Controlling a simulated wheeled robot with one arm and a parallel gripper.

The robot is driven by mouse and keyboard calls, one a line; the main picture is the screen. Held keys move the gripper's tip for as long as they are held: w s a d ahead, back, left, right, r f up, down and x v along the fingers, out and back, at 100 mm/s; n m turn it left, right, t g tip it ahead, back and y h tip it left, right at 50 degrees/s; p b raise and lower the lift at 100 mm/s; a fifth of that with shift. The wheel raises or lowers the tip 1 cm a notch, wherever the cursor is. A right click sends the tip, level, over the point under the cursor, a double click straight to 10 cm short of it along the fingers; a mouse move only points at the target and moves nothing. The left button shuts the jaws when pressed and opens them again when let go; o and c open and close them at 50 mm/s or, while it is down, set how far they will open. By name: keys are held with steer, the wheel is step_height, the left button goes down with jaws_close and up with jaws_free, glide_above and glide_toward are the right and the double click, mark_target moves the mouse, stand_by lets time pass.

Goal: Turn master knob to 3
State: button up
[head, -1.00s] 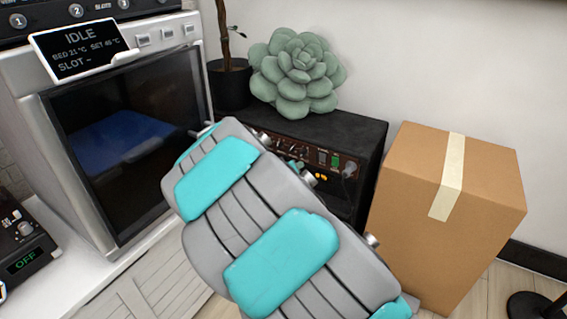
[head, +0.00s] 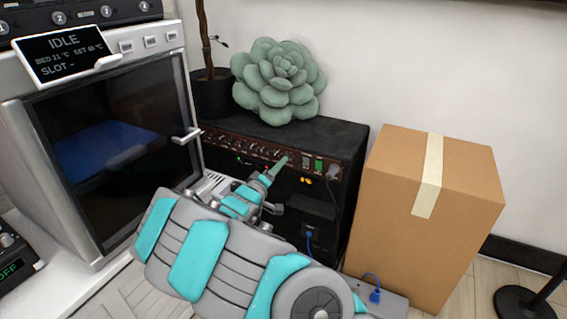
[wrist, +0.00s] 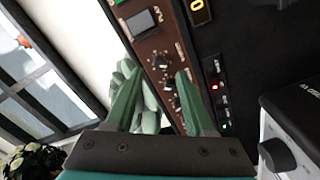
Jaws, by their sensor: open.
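The black amplifier (head: 335,142) stands against the wall, with a reddish-brown control panel and a row of small knobs (head: 252,145) along its front. My gripper (head: 278,166) reaches up to the right part of that panel and hides some of it. In the wrist view the green fingers of my gripper (wrist: 158,92) are apart and empty, pointing at the panel. A dark knob with a pale mark (wrist: 162,62) shows beyond and between the fingertips, with more knobs below it. I cannot read which one is the master knob, nor its setting.
A cardboard box (head: 440,235) stands close to the amplifier's right. A plant (head: 278,80) sits on top of the amplifier. A white machine with a dark door (head: 110,140) stands at the left. A power strip with a blue plug (head: 375,296) lies on the floor.

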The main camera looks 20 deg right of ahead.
steer(key=shift+x, duration=2)
jaws_close()
